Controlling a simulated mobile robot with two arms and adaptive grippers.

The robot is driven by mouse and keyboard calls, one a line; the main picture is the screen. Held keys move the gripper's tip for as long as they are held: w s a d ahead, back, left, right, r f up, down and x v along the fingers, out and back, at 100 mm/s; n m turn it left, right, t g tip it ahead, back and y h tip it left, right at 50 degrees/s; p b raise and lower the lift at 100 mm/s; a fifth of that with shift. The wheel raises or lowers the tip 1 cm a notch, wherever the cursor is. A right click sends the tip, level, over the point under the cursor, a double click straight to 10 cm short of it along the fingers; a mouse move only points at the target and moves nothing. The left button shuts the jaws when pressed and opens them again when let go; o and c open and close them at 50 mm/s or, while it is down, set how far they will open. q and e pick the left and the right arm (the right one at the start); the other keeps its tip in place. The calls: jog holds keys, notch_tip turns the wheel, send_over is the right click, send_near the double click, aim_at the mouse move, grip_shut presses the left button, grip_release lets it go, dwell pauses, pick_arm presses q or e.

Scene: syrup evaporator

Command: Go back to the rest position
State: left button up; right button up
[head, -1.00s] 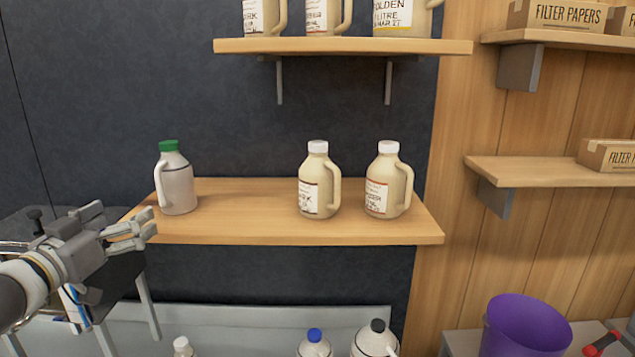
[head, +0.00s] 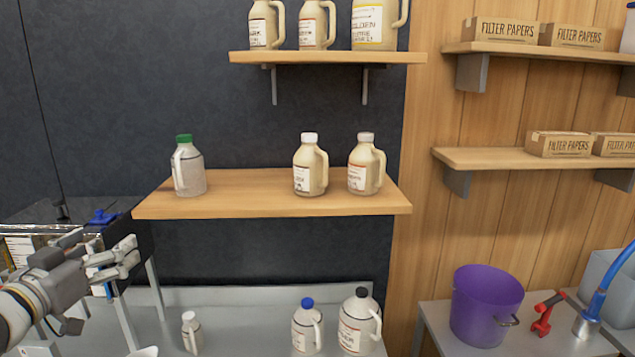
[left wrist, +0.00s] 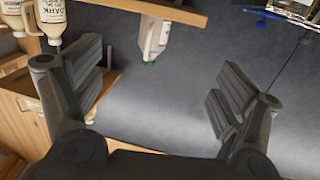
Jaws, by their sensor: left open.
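My left gripper (head: 118,260) is at the lower left of the head view, in front of and below the left end of the middle wooden shelf (head: 270,205). Its fingers are spread and empty; they also show wide apart in the left wrist view (left wrist: 168,92). A jug with a green cap (head: 190,172) stands upright on the left of that shelf, clear of the gripper. It also shows, upside down, in the left wrist view (left wrist: 153,38). Two cream jugs with white caps, one (head: 310,170) beside the other (head: 366,168), stand on the shelf's right half. My right gripper is not in view.
A steel counter below holds a blue-capped jug (head: 307,328), a black-capped jug (head: 359,322) and a small white bottle (head: 191,332). A purple bucket (head: 484,308) stands at the right. The evaporator (head: 60,235) is behind my left arm.

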pick_arm(q)
jog(key=s+d+f+g+y, duration=0.1)
jog(key=s+d+f+g, duration=0.15)
jog(key=f, duration=0.65)
jog(key=s+d+f+g, duration=0.2)
jog(key=s+f, duration=0.2)
jog(key=f, duration=0.5)
jog(key=s+d+f+g+y, duration=0.1)
jog(key=s+d+f+g, duration=0.15)
jog(key=f, duration=0.65)
jog(key=s+d+f+g, duration=0.2)
jog(key=s+d+f, duration=0.15)
jog(key=s, duration=0.35)
jog(key=s+d+f+g, duration=0.3)
jog(key=s+f, duration=0.2)
jog(key=s, duration=0.2)
jog(key=s+d+f+g, duration=0.2)
jog(key=s+d+f, duration=0.2)
jog(key=s, duration=0.3)
notch_tip(320, 180, down, 27)
jog(key=s+g, duration=0.1)
jog(key=s, duration=0.1)
jog(key=s+a+f+m+g, duration=0.1)
jog(key=s+a+f, duration=0.2)
jog(key=s+f, duration=1.1)
jog(key=shift+s+a+f, duration=0.35)
jog(key=shift+s+a, duration=0.05)
jog(key=shift+s, duration=0.7)
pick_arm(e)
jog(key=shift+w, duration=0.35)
